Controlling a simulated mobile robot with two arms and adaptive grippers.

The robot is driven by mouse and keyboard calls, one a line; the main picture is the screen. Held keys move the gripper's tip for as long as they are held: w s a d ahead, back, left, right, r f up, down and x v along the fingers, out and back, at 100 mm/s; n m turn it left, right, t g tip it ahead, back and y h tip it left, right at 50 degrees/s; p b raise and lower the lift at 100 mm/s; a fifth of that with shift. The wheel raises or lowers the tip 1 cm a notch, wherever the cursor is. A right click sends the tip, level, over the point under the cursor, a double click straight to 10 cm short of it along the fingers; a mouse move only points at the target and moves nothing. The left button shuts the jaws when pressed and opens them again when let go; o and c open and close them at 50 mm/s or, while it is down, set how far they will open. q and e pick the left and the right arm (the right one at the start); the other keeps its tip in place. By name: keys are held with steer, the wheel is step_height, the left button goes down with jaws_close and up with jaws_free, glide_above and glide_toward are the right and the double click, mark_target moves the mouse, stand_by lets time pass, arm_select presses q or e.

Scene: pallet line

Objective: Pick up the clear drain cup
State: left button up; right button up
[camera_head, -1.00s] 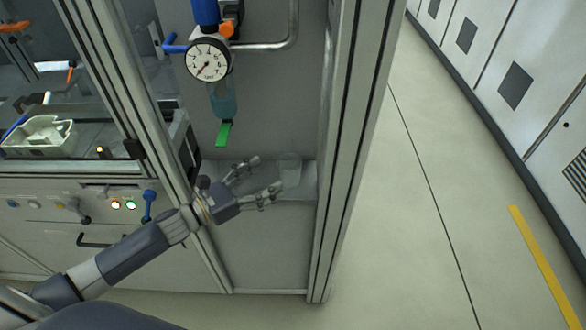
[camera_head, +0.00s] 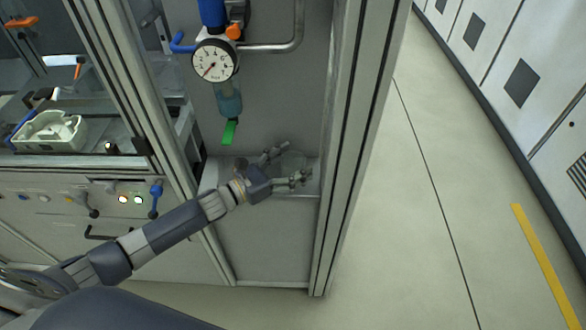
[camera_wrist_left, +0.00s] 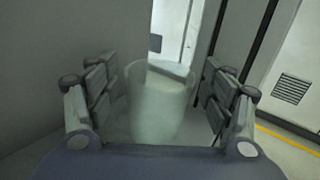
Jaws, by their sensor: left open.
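The clear drain cup (camera_wrist_left: 158,105) stands upright between the two open fingers of my left gripper in the left wrist view. It is see-through and pale, with its rim near the fingertips' height. In the head view the cup (camera_head: 292,163) shows faintly on the small grey shelf (camera_head: 305,190), between and just past the fingers. My left gripper (camera_head: 290,164) is open around it; the left wrist view shows a gap on both sides (camera_wrist_left: 160,95). I cannot tell whether any finger touches the cup. My right gripper is not in view.
A pressure gauge (camera_head: 215,60) with a bowl (camera_head: 228,100) and green lever (camera_head: 229,132) hangs above the shelf. A frame post (camera_head: 350,140) stands close to the right of the fingers. A tray of white parts (camera_head: 48,132) is at left. The floor at right is clear.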

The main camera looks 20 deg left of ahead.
arm_select(q)
steer(key=c, duration=1.1)
steer(key=shift+o, duration=0.2)
